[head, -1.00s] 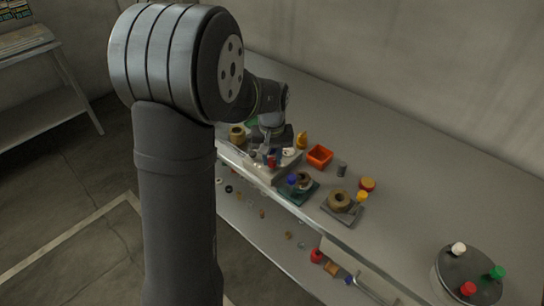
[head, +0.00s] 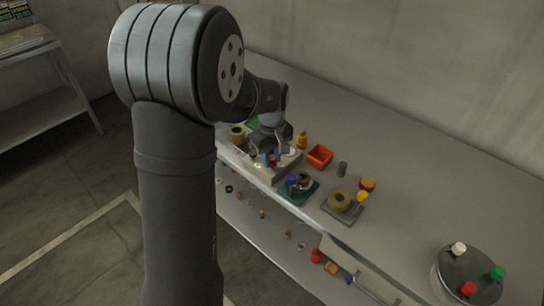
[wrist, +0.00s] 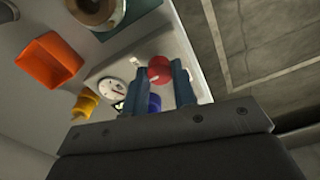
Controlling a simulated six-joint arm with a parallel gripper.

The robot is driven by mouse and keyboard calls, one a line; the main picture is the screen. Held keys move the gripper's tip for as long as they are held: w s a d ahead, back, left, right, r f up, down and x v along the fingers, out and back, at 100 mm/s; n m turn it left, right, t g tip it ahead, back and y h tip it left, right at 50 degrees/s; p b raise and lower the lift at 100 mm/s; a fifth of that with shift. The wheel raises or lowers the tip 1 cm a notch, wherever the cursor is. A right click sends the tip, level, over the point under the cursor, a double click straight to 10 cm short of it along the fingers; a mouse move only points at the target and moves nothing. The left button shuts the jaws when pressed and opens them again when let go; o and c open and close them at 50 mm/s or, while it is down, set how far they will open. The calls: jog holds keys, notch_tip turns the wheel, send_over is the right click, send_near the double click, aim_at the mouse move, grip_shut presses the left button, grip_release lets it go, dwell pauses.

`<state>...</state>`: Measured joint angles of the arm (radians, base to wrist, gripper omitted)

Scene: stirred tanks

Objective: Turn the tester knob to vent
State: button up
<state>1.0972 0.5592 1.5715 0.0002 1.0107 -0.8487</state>
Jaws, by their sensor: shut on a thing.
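The tester is a pale box (head: 285,172) at the bench's front edge, beyond my arm. In the wrist view it carries a round white gauge (wrist: 112,92), a red knob (wrist: 160,68) with a small white mark, and a blue part (wrist: 154,103). My gripper (wrist: 160,74) points down at the tester, its two blue-grey fingers on either side of the red knob, shut on it. The blue part shows between the fingers, nearer the palm in the picture. In the head view my gripper (head: 266,152) is over the tester and partly hides its top. I cannot read a vent marking.
An orange bin (head: 320,156) and a yellow bottle (head: 301,140) stand behind the tester. A round plate with coloured knobs (head: 470,275) is at far right. Small parts lie on the lower shelf.

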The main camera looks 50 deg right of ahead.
aim_at(272, 160)
dwell(0.3)
jog(key=o, duration=1)
notch_tip(272, 160, up, 17)
jog(key=shift+r, duration=0.2)
notch_tip(272, 160, down, 17)
jog(key=shift+f, duration=0.2)
dwell(0.6)
jog(key=shift+r, duration=0.1)
